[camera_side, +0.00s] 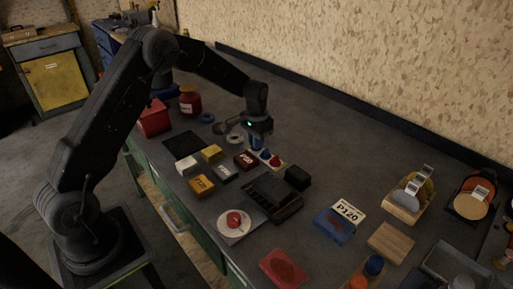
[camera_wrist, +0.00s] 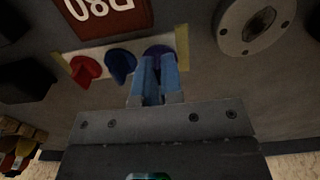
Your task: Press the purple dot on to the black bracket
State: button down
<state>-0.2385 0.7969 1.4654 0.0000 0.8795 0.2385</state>
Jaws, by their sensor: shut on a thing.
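My gripper (camera_side: 257,147) has blue fingers and points down at the far end of a pale strip (camera_side: 284,167) on the bench. In the wrist view the fingers (camera_wrist: 156,62) are shut on the purple dot (camera_wrist: 158,50), which they partly cover. The dot is at the strip's right end there; I cannot tell whether it is lifted off. A blue dot (camera_wrist: 121,64) and a red dot (camera_wrist: 86,70) lie beside it on the strip. A black block (camera_side: 298,177) and a larger black slotted piece (camera_side: 271,197) stand nearby; I cannot tell which is the bracket.
A dark red P80 block (camera_wrist: 112,14) lies close beside the strip. Several small blocks, including a yellow one (camera_side: 212,153), crowd the left bench edge. The bench towards the back wall is clear.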

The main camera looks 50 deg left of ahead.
jog(key=shift+r, duration=2)
jog(key=shift+r, duration=0.1)
jog(key=shift+r, duration=1.9)
jog(key=s+d+r, duration=0.1)
jog(key=s+d, duration=0.4)
jog(key=d, duration=0.4)
jog(key=s+d+r+n, duration=0.1)
jog(key=s+d+r, duration=0.1)
jog(key=s+d, duration=0.3)
jog(key=d, duration=0.4)
jog(key=shift+s+d, duration=0.2)
jog(key=shift+d, duration=0.05)
